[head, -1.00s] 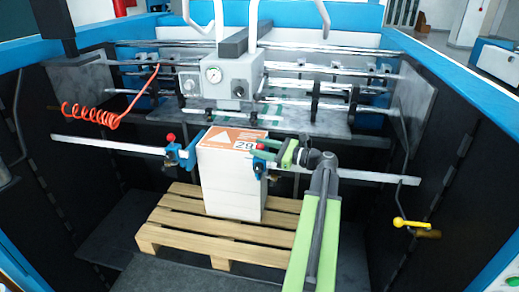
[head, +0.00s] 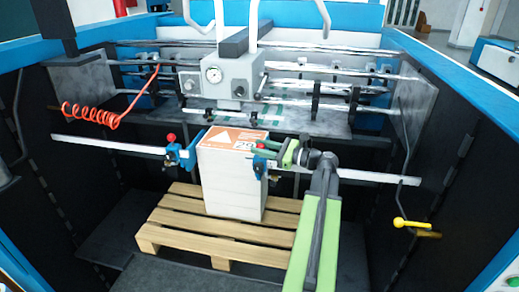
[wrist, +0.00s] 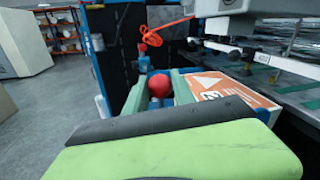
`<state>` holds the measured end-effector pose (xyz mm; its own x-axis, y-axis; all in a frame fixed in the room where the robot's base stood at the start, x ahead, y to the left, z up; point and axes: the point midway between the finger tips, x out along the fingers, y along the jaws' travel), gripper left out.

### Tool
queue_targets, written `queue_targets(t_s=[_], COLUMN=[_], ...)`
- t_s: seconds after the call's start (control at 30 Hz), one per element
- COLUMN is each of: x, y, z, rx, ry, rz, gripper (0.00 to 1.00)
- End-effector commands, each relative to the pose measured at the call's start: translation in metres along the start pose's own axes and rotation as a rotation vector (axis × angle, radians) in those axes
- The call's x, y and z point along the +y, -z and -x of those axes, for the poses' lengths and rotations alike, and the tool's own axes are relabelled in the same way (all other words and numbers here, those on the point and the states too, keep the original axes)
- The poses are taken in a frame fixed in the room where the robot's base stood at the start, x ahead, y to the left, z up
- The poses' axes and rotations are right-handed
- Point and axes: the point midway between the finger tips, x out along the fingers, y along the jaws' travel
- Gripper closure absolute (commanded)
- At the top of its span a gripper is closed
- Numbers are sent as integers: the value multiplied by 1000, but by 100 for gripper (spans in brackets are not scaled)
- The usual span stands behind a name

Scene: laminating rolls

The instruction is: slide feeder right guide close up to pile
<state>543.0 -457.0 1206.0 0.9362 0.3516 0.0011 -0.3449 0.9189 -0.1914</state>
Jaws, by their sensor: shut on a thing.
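The pile (head: 232,185) is a tall white stack with an orange label on top, upright on a wooden pallet. The right guide (head: 259,166), blue with a red knob, sits on the steel bar at the pile's right side. My gripper (head: 264,149) reaches it from the right and is shut on it. In the wrist view the red knob (wrist: 159,86) shows between the green fingers, and the pile's top (wrist: 232,92) lies close beside the right finger. The fingers hide much of the guide, so I cannot tell whether it touches the pile.
The left guide (head: 178,154), also blue with a red knob, is at the pile's left side on the same bar (head: 108,145). The grey feeder head (head: 232,80) with a gauge hangs behind and above. A pallet (head: 190,240) lies below; a yellow handle (head: 412,223) is at right.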

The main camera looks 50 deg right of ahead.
Motion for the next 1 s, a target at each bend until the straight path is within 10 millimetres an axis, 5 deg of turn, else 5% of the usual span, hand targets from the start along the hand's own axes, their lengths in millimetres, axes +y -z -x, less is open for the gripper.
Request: queue_targets(t_s=[0.77, 0.8, 1.0], x=[1, 1, 1], y=[2, 2, 1], z=[3, 3, 4], rx=[5, 5, 3], ry=[-6, -6, -3], rz=[0, 0, 0], gripper=[100, 68, 48])
